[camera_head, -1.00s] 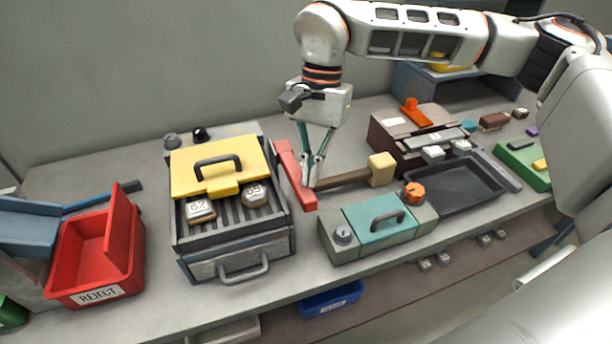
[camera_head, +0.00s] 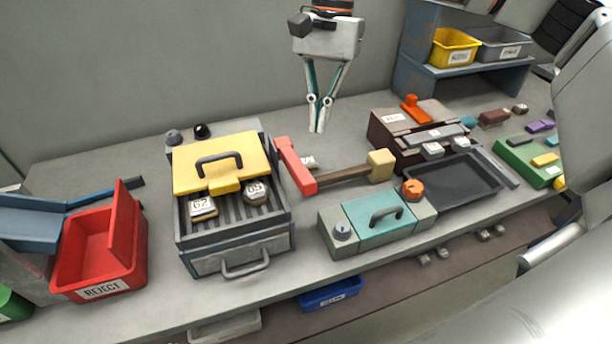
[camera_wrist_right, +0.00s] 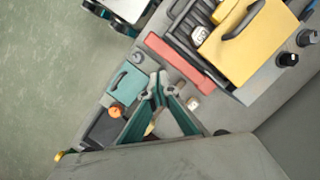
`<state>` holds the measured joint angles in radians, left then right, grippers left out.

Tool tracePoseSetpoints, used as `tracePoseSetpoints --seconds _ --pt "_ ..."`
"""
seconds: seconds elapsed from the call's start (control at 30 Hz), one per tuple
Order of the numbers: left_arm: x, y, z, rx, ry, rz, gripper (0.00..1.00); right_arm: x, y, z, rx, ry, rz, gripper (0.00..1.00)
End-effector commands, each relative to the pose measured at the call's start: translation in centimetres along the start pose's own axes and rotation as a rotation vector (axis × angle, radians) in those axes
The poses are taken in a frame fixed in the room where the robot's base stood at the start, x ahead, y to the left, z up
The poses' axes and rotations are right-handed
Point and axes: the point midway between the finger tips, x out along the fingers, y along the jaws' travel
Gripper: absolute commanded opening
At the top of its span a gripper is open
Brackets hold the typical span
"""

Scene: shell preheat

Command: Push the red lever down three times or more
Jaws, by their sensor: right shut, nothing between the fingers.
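The red lever (camera_head: 296,166) is a long bar on the right side of the grill-like press with a yellow lid (camera_head: 190,172). Its near end is raised above the bench. In the right wrist view the lever (camera_wrist_right: 185,60) lies beside the press, beyond the fingertips. My right gripper (camera_head: 317,130) is shut and empty. It hangs above and behind the lever, apart from it. Its teal fingers also show in the right wrist view (camera_wrist_right: 156,85). My left gripper is in no view.
A mallet (camera_head: 381,166) lies right of the lever, its handle reaching toward it. A teal-lidded box (camera_head: 370,219) stands in front, and a dark tray (camera_head: 465,182) at right. A red reject bin (camera_head: 85,255) stands at left. Shelf bins (camera_head: 455,48) stand at the back right.

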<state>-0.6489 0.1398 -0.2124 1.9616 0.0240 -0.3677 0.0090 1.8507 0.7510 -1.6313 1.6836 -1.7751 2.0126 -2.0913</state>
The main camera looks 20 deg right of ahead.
Motion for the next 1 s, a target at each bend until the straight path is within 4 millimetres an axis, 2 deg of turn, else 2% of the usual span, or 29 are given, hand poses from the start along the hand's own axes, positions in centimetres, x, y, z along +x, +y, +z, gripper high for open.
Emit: tracePoseSetpoints --seconds 0.03,0.2,0.67,0.77,1.0 --pt "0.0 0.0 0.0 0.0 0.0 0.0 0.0 -0.8 0.0 0.0 0.002 0.002 -0.001 0.0" --pt "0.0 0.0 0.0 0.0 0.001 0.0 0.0 -2.4 0.0 0.0 0.001 0.001 0.0 0.0" --pt "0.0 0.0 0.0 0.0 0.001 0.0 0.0 -2.9 0.0 0.2 -0.012 0.007 0.0 0.0" --pt "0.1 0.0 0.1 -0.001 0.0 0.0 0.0 -3.4 -0.1 1.3 -0.086 0.048 -0.005 0.0" --pt "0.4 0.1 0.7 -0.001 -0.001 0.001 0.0 -5.3 0.0 6.1 -0.461 0.263 -0.002 0.0"
